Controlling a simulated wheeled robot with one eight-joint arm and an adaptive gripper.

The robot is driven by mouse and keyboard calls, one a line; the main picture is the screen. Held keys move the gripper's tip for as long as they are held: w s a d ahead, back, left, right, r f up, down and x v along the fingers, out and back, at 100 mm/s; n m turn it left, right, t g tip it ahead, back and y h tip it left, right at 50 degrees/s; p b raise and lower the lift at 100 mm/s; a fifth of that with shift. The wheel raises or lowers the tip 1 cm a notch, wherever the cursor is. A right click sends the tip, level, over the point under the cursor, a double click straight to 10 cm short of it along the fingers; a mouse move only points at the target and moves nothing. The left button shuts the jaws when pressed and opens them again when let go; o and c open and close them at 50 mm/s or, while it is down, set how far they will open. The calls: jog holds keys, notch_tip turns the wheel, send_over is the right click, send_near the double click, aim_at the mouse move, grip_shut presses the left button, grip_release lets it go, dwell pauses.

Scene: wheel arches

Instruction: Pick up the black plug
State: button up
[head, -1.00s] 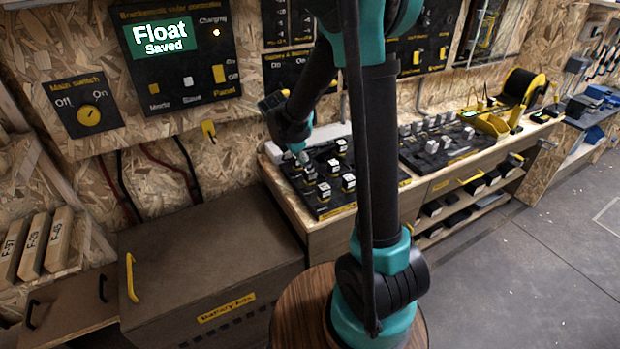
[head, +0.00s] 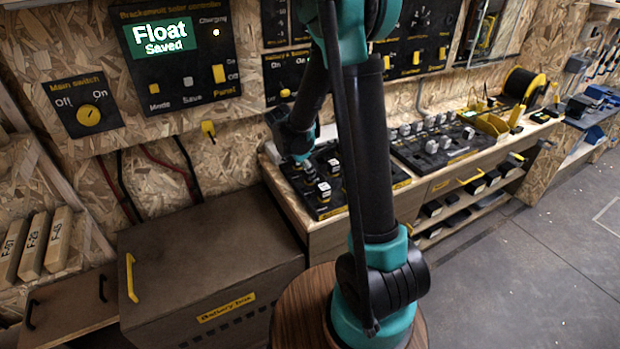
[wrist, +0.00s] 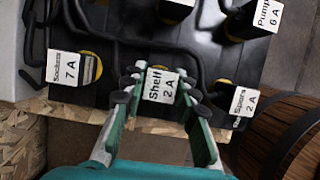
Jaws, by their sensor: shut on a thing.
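In the wrist view my gripper (wrist: 160,92) has its grey fingertips closed around a plug with a white label reading "Shelf 2 A" (wrist: 162,86). The plug's body is mostly hidden by its label and the fingers, so I cannot tell its colour. It sits over the black plug board (wrist: 125,60); I cannot tell whether it is still seated. In the head view my gripper (head: 300,158) is at the left back of the board (head: 345,206), and its fingertips are small and partly hidden.
A plug labelled "Sockets 7 A" (wrist: 63,67) stands to the left, "Spots 2 A" (wrist: 245,102) to the right and "Pump 6 A" (wrist: 266,18) at upper right. Black cables cross the board. A brown battery box (head: 210,255) stands left of the bench. The floor at right is clear.

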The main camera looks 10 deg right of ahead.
grip_shut()
jog(key=shift+r, duration=0.15)
